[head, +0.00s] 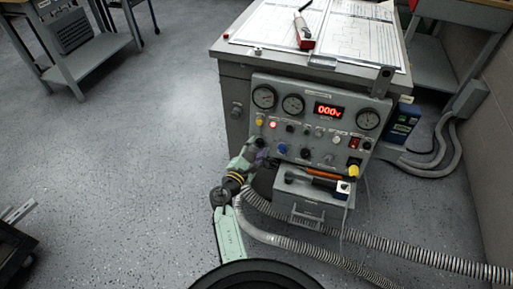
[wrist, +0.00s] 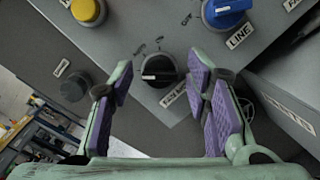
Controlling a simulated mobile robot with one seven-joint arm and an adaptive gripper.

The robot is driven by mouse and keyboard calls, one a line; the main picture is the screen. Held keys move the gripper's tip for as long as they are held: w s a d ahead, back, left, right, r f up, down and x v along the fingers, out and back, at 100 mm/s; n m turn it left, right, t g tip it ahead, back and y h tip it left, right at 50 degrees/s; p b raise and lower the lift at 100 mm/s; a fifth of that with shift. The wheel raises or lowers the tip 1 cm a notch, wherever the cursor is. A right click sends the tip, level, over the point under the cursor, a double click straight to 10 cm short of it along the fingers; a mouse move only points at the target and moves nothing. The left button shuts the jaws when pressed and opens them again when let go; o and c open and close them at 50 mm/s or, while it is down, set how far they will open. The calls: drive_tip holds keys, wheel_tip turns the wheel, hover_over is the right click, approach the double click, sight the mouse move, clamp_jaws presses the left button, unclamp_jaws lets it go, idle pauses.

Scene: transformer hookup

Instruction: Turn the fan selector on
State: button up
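The fan selector (wrist: 160,69) is a round black knob on the grey panel, near the middle of the wrist view. A white mark on it points left in that view. A partly hidden label beside it seems to begin with "FAN". Small position markings by the knob are too blurred to read surely. My gripper (wrist: 160,82) has its purple-padded fingers spread on either side of the knob, with gaps visible. In the head view, my gripper (head: 262,153) is at the panel's lower left and hides the fan selector.
A blue LINE knob (wrist: 226,12), a yellow knob (wrist: 88,11) and a dark knob (wrist: 75,87) are nearby. A grey box (head: 308,203) with tools on top juts out below the panel. Ribbed hoses (head: 390,254) run along the floor. Open floor lies left.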

clamp_jaws()
idle(0.3)
drive_tip(key=m+g+b, duration=0.1)
drive_tip(key=m+b, duration=0.1)
drive_tip(key=m, duration=0.3)
drive_tip(key=shift+a+f+b, duration=0.1)
drive_tip(key=shift+b, duration=0.3)
drive_tip(key=m+g+b, duration=0.1)
drive_tip(key=m+b, duration=0.1)
drive_tip(key=m, duration=0.2)
drive_tip(key=shift+m, duration=0.3)
drive_tip(key=m+g+b, duration=0.1)
drive_tip(key=m, duration=0.3)
drive_tip(key=shift+y, duration=0.3)
drive_tip(key=shift+r+m+y+b, duration=0.2)
drive_tip(key=shift+m+y+b, duration=0.5)
drive_tip(key=shift+m, duration=1.3)
